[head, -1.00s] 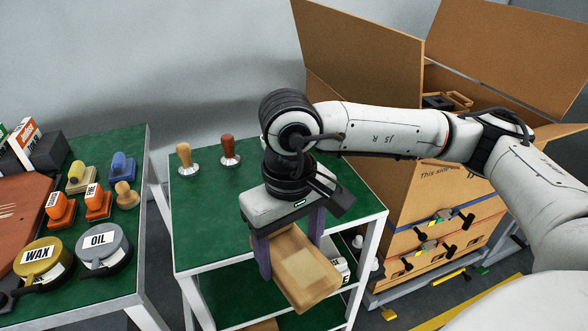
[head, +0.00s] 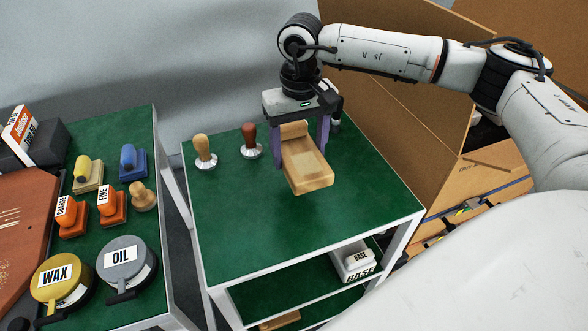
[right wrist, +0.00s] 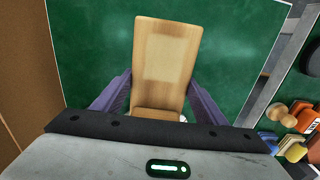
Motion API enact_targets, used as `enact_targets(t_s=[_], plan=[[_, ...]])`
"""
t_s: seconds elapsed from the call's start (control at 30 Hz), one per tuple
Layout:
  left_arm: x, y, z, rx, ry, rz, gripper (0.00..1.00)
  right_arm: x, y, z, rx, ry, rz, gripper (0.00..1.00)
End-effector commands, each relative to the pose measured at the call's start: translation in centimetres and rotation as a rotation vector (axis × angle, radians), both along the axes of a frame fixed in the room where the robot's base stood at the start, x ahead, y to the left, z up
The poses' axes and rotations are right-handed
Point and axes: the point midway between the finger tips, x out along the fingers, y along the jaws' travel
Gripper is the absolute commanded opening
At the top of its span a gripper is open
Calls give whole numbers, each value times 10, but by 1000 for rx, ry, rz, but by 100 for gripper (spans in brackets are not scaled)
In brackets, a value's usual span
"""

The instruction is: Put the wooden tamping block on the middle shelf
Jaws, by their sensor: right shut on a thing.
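The wooden tamping block (head: 308,168) is a pale wooden piece with a raised end. My right gripper (head: 299,152) is shut on it, with one purple finger on each side. It hangs over the green top of the shelf stand (head: 270,218), and I cannot tell how high. In the right wrist view the block (right wrist: 166,52) sticks out between the fingers over a green surface. The middle shelf (head: 290,283) is a green board below the top, partly hidden by the top. My left gripper is not in view.
Two tampers, one light-handled (head: 205,152) and one dark-handled (head: 251,142), stand on the stand's top near the block. A white BASE box (head: 358,262) sits under the top at the right. A green table with stamps and tins (head: 125,258) is at left. An open cardboard box (head: 425,130) stands behind right.

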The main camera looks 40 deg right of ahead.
Motion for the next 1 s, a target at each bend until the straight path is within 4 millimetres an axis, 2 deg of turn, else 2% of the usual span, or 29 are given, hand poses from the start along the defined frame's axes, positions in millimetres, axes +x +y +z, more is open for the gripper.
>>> enact_targets(t_s=[0.1, 0.27, 0.5, 0.6, 0.97, 1.0], plan=[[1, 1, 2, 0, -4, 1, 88, -1, 1, -20, 1, 2, 1, 35], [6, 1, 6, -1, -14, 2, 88, -1, 1, -35, 0, 1, 1, 35], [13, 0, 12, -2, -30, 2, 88, -1, 1, -72, 0, 2, 1, 35], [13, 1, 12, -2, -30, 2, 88, -1, 1, -79, 2, 0, 1, 35], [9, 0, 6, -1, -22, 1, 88, -1, 1, -84, 2, 0, 2, 35], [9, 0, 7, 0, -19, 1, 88, -1, 1, -83, 1, 1, 1, 71]])
